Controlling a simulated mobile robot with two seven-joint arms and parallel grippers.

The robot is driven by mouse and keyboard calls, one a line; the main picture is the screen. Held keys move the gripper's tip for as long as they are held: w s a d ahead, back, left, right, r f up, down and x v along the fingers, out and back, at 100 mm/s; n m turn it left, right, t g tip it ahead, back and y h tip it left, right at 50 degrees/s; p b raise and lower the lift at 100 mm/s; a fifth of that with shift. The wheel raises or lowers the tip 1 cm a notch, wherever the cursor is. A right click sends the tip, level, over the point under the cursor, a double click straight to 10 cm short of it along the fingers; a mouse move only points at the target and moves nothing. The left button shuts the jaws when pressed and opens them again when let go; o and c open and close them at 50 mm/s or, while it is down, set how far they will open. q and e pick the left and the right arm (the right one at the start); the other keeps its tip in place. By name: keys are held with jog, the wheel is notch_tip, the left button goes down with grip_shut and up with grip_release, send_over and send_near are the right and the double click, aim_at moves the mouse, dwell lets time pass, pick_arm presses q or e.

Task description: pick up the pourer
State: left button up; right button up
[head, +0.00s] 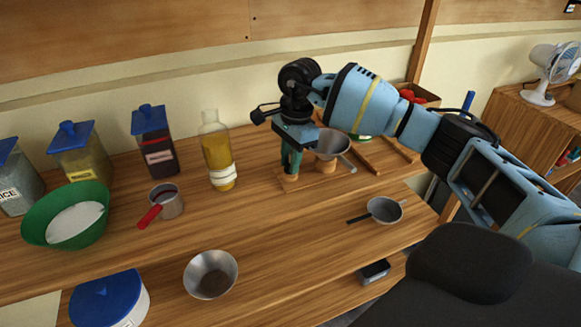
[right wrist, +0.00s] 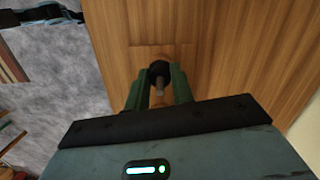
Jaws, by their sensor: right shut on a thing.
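In the head view my right gripper (head: 290,168) points down at a small wooden block (head: 288,184) on the wooden counter (head: 300,228). The fingers hide the pourer there. I cannot tell whether the pourer still touches the block. My left gripper is not in view.
A metal funnel (head: 332,146) stands close right of my right gripper. A yellow oil bottle (head: 217,155) stands to the left. A small pan (head: 384,210), a metal bowl (head: 211,273), a red-handled cup (head: 168,201) and a green bowl (head: 66,238) stand around. The middle front counter is clear.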

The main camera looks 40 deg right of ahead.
aim_at(288, 165)
dwell(0.3)
jog(key=shift+r, duration=0.9)
jog(key=shift+s+a+r, duration=0.1)
jog(key=shift+s+r, duration=0.05)
jog(key=shift+r, duration=0.3)
jog(key=shift+s+a+r, duration=0.1)
jog(key=shift+r, duration=0.3)
jog(key=s+a+r+b, duration=0.1)
jog(key=s+a, duration=0.8)
jog(key=s, duration=0.3)
jog(key=shift+s+r, duration=0.25)
